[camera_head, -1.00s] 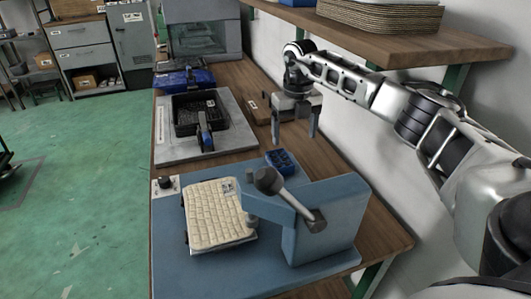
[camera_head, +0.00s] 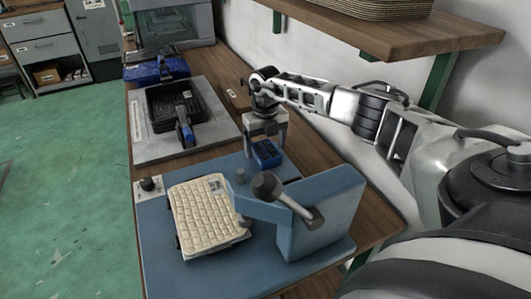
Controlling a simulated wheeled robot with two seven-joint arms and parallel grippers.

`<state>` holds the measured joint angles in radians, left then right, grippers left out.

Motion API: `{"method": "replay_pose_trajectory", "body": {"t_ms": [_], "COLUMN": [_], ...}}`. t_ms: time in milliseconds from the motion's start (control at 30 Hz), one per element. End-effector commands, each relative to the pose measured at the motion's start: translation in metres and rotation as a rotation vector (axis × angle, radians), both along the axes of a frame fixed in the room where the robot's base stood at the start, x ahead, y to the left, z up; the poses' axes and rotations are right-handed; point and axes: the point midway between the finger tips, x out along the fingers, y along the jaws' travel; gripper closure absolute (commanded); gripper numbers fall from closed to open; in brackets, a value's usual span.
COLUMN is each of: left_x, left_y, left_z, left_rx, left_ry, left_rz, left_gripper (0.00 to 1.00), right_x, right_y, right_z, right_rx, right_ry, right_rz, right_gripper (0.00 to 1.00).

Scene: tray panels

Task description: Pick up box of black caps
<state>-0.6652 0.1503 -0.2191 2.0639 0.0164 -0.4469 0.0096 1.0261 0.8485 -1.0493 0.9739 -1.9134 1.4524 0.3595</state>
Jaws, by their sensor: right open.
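A small blue box (camera_head: 266,155) with dark contents sits at the back edge of the blue press base, behind the press lever. It looks like the box of black caps, but its contents are too small to tell. My right gripper (camera_head: 266,145) points down just above and behind this box. Its two fingers are apart, one toward each side of the box, and it is not closed on it. Whether the fingers touch the box cannot be told. My left gripper is out of view.
The blue press (camera_head: 325,210) with its lever (camera_head: 287,199) stands in front of the box. A cream-coloured panel (camera_head: 208,217) lies on its base. A black tray (camera_head: 160,112) stands further back on a grey plate. A wooden shelf (camera_head: 410,32) overhangs the right side.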

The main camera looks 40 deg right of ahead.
Motion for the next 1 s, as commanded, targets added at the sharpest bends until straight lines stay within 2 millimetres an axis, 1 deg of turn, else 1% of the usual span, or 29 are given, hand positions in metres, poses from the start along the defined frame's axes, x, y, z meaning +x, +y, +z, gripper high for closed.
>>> {"method": "replay_pose_trajectory", "body": {"t_ms": [33,133,233,400,467,500,600,867,1000], "left_x": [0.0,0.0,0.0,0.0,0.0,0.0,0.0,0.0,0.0], "left_y": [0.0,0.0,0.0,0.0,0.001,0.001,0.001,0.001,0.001], "left_z": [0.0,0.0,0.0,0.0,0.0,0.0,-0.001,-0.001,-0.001], "left_rx": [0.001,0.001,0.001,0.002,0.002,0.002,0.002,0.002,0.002], "left_ry": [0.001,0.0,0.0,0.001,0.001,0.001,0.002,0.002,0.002], "left_rz": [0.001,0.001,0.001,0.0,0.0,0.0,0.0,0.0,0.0], "left_gripper": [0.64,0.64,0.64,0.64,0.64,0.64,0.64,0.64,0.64], "right_x": [0.0,0.0,0.0,0.0,0.0,0.0,0.0,0.0,0.001], "right_y": [0.0,0.0,0.0,0.0,0.0,0.0,0.0,0.0,0.0], "right_z": [-0.008,-0.017,-0.021,-0.02,-0.02,-0.02,-0.02,-0.019,-0.014], "right_rx": [0.001,0.0,0.0,0.0,0.0,0.0,0.0,0.0,0.0], "right_ry": [0.002,0.001,-0.001,-0.001,-0.001,-0.001,-0.001,-0.002,-0.003], "right_rz": [-0.001,0.0,0.0,0.0,0.0,0.0,0.0,-0.001,0.0], "right_gripper": [0.18,0.18,0.18,0.18,0.35,0.46,0.7,0.7,0.7]}}
